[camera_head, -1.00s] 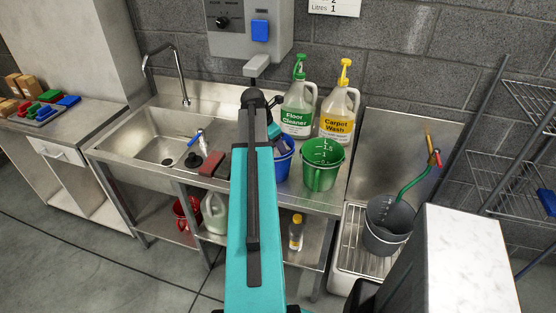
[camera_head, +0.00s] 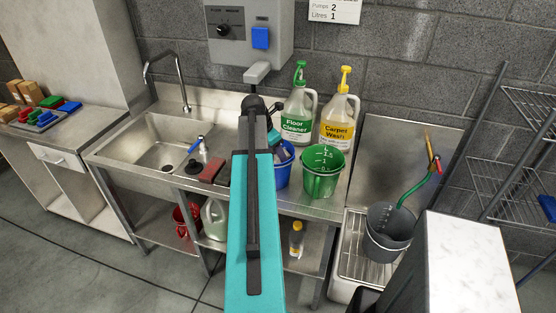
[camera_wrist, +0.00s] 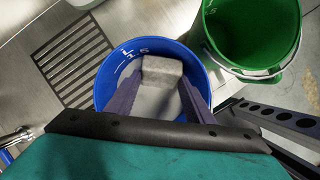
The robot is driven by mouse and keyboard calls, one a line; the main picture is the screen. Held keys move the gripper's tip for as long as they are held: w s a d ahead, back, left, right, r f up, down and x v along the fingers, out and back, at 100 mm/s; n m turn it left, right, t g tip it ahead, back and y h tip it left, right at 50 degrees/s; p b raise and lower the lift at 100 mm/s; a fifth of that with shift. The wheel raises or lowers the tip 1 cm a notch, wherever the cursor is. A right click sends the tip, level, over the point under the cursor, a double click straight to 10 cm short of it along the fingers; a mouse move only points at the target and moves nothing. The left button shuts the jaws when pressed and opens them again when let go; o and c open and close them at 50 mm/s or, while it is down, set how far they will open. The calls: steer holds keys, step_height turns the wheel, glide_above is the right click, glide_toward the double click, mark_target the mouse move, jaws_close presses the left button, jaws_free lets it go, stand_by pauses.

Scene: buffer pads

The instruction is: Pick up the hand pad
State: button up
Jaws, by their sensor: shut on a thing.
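A pale grey-beige block-shaped pad (camera_wrist: 162,68) is in the blue bucket (camera_wrist: 108,77) in the wrist view. My gripper (camera_wrist: 160,92) reaches into the bucket, with one finger on each side of the pad, and is shut on it. The pad's lower part lies deeper between the fingers. In the head view my arm hides the pad and most of my gripper; the blue bucket (camera_head: 283,173) shows just right of the arm.
A green bucket (camera_head: 320,176) stands close right of the blue one, with a floor cleaner jug (camera_head: 297,122) and carpet wash jug (camera_head: 336,128) behind. A reddish-brown block (camera_head: 212,170) lies left of my arm, near the sink (camera_head: 160,145). A grey bucket (camera_head: 388,230) stands lower right.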

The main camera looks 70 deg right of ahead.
steer(key=shift+r, duration=0.15)
step_height(320, 180, up, 10)
steer(key=b, duration=0.3)
stand_by(0.4)
stand_by(0.5)
step_height(320, 180, up, 12)
steer(key=p, duration=1)
glide_above(278, 161)
steer(key=shift+w+a+f, duration=0.1)
steer(key=shift+f, duration=0.1)
stand_by(0.3)
